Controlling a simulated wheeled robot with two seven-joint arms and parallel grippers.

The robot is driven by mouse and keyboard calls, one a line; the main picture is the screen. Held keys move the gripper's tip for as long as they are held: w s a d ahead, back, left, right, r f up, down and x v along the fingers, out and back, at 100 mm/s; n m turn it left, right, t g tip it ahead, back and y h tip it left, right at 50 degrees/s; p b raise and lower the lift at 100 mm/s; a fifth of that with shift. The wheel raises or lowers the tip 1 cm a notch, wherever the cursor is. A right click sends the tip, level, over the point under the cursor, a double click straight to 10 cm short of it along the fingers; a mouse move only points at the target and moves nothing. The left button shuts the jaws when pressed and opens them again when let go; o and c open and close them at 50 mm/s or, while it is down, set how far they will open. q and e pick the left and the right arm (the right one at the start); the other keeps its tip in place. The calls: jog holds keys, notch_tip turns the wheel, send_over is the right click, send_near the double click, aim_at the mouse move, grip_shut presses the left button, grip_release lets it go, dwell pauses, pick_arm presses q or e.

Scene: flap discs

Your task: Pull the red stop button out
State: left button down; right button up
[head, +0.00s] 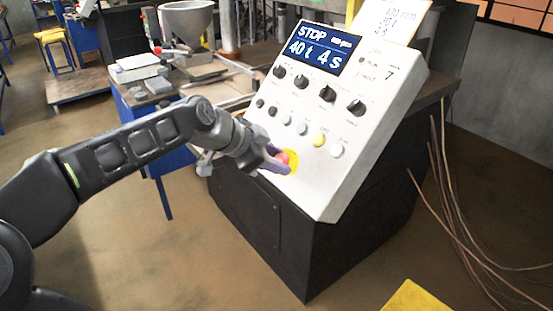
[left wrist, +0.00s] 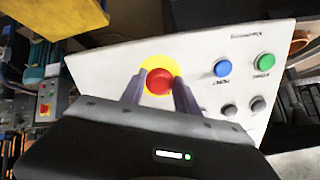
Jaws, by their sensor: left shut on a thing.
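The red stop button (head: 282,158) sits on a yellow round base (head: 291,163) at the lower left of the white slanted control panel (head: 330,190). In the left wrist view the red button (left wrist: 159,81) shows between the two fingers, with its yellow base (left wrist: 152,66) behind it. My left gripper (head: 279,160) is at the panel, shut on the red button, with one finger on each side. It also shows in the left wrist view (left wrist: 158,90). The panel's display (head: 320,47) reads "STOP" and "40 t 4 s". My right gripper is not in view.
Black knobs (head: 328,94) and small buttons, one of them yellow (head: 319,140), sit above the stop button. A workbench with a grey hopper (head: 187,20) stands behind on the left. Cables (head: 447,190) hang at the right.

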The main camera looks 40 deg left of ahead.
pick_arm(q)
jog(key=shift+s+a+r+b, duration=0.15)
jog(key=shift+s+b, duration=0.25)
jog(key=shift+b, duration=0.25)
jog(key=shift+s+r, duration=0.1)
jog(key=shift+r, duration=0.25)
jog(key=c, duration=1.3)
grip_release()
jog(key=shift+o, duration=1.4)
jog(key=shift+s, duration=0.15)
jog(key=shift+o, duration=0.4)
jog(key=shift+r, duration=0.1)
